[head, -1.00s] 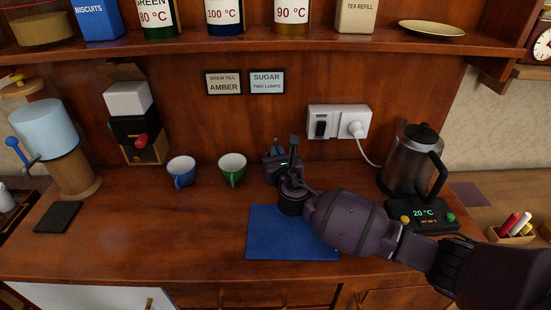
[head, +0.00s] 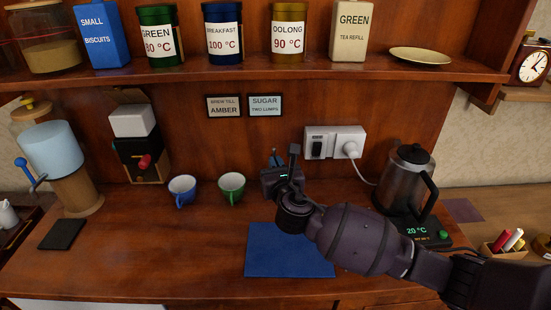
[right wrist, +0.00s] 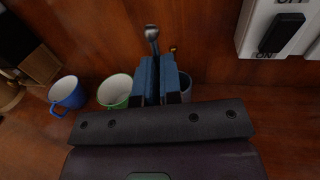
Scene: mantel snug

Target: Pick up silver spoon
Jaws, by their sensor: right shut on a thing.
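The silver spoon (right wrist: 152,36) stands upright in the right wrist view, its end rising above the blue finger pads. My right gripper (right wrist: 157,78) is shut on it. In the head view my right gripper (head: 276,162) is near the back panel, right of the green cup, and my wrist hides most of the spoon there. A grey container (right wrist: 186,88) shows partly behind the fingers; I cannot tell whether the spoon's lower end is inside it. My left gripper is not in view.
A blue cup (head: 182,190) and a green cup (head: 231,188) stand left of the gripper. A kettle (head: 408,180) stands at right, below the wall socket (head: 335,143). A blue mat (head: 285,255) lies in front. The shelf (head: 250,72) overhangs above.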

